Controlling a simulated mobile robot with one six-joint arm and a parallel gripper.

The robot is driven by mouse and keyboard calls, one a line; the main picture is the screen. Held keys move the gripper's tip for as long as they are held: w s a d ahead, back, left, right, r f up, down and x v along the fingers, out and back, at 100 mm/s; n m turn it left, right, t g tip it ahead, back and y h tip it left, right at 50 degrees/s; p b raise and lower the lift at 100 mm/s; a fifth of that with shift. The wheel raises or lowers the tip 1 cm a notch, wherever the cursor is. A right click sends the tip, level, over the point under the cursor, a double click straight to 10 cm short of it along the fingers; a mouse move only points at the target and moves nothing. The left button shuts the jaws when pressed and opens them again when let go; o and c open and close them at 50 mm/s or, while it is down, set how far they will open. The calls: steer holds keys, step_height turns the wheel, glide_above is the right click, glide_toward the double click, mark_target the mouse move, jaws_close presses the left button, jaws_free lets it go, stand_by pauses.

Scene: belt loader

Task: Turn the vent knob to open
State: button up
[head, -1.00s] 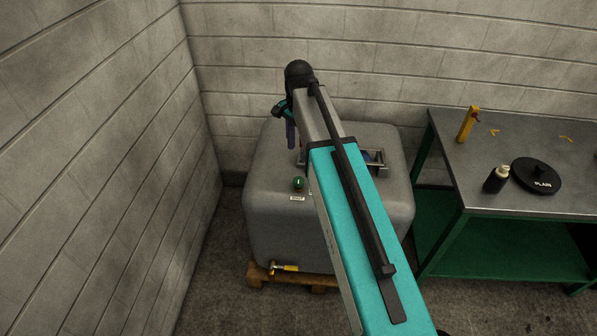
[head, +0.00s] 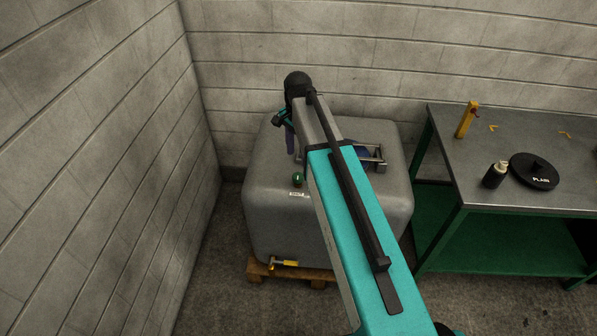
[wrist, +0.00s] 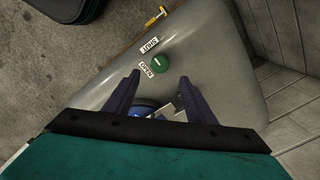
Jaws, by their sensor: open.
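The vent knob (head: 298,180) is a green round knob on top of the grey tank (head: 262,205), near its front edge. In the wrist view the knob (wrist: 160,63) has a pale bar on it and sits between the labels SHUT (wrist: 150,45) and OPEN (wrist: 147,69). The bar points roughly sideways, and I cannot tell which label it marks. My gripper (wrist: 159,90) is open in the wrist view, its two dark purple fingers apart, with the knob beyond the tips. In the head view my gripper (head: 291,143) is behind the knob, apart from it.
A blue round thing (wrist: 143,108) beside a metal frame (head: 372,152) is on the tank top. A yellow-handled valve (head: 284,263) is low on the tank's front. A green-legged bench (head: 520,208) stands right, holding a black lid (head: 534,172) and bottle (head: 495,175). Walls stand left and behind.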

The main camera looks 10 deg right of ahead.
mark_target(298, 176)
steer(key=shift+f+p, duration=0.7)
steer(key=shift+f, duration=4)
steer(key=shift+c, duration=0.4)
steer(key=c, duration=1)
steer(key=shift+o, duration=0.2)
